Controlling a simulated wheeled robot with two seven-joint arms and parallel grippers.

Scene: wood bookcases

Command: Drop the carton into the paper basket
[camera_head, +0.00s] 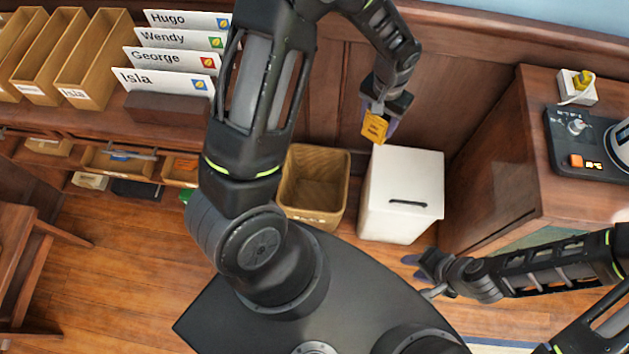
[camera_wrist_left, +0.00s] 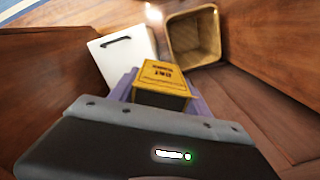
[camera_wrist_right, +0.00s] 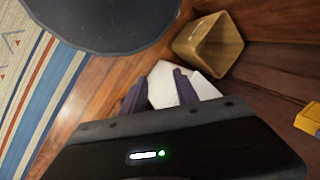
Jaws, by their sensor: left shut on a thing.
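The yellow carton (camera_head: 375,127) is held in my left gripper (camera_head: 380,108), which is shut on it, high above the floor. In the left wrist view the carton (camera_wrist_left: 163,76) sits between the purple fingers. The brown paper basket (camera_head: 314,188) stands on the floor, below and left of the carton in the head view. It is open-topped and its visible inside looks empty; it also shows in the left wrist view (camera_wrist_left: 194,37) and right wrist view (camera_wrist_right: 208,45). My right gripper (camera_head: 413,268) is low at the right, open and empty; its fingers (camera_wrist_right: 160,88) are apart.
A white lidded bin (camera_head: 403,190) stands right beside the basket, below the carton. A wooden cabinet (camera_head: 500,150) stands to the right with a dark device (camera_head: 590,145) on top. A shelf with name cards (camera_head: 165,82) and wooden trays is at the left.

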